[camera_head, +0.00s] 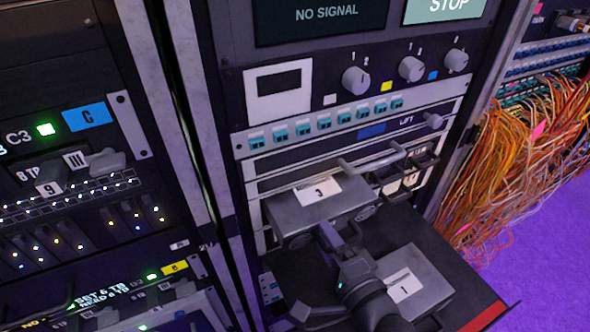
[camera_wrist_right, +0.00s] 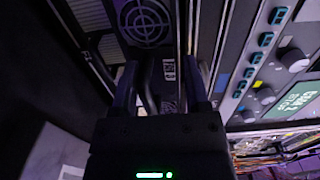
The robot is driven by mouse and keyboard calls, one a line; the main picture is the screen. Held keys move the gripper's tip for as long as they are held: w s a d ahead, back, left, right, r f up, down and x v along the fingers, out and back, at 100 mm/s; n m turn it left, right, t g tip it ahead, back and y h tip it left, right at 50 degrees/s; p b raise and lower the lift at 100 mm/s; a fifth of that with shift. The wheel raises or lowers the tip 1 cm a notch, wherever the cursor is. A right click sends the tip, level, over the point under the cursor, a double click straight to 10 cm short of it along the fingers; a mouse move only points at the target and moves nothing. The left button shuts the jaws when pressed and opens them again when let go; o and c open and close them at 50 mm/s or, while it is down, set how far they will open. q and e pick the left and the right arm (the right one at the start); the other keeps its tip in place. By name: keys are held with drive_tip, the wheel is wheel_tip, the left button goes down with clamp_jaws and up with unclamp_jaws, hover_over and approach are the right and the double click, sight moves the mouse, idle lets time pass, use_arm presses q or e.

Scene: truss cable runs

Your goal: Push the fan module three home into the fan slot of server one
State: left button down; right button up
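Fan module three, a grey box with a white "3" label (camera_head: 319,190), sits at the rack opening in the head view, its front part sticking out. My right gripper (camera_head: 338,236) is at its near face. In the right wrist view, the dark fingers (camera_wrist_right: 160,90) stand apart with dark bars between them, possibly a handle; whether they grip it is too dark to tell. A round fan grille (camera_wrist_right: 146,22) shows beyond them. The slot interior and the module's rear are hidden. My left gripper is not in view.
A grey module labelled "1" (camera_head: 405,287) lies on the dark pulled-out shelf (camera_head: 485,285) with a red edge. Handle bars (camera_head: 375,158) stick out at the module's upper right. Orange cables (camera_head: 530,150) hang at the right. A lit rack (camera_head: 75,160) stands at the left.

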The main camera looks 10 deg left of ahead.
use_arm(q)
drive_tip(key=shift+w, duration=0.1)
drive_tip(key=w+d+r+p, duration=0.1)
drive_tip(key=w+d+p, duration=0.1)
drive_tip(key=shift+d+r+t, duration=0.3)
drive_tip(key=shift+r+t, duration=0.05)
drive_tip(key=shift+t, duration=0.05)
use_arm(e)
drive_tip(key=v, duration=1)
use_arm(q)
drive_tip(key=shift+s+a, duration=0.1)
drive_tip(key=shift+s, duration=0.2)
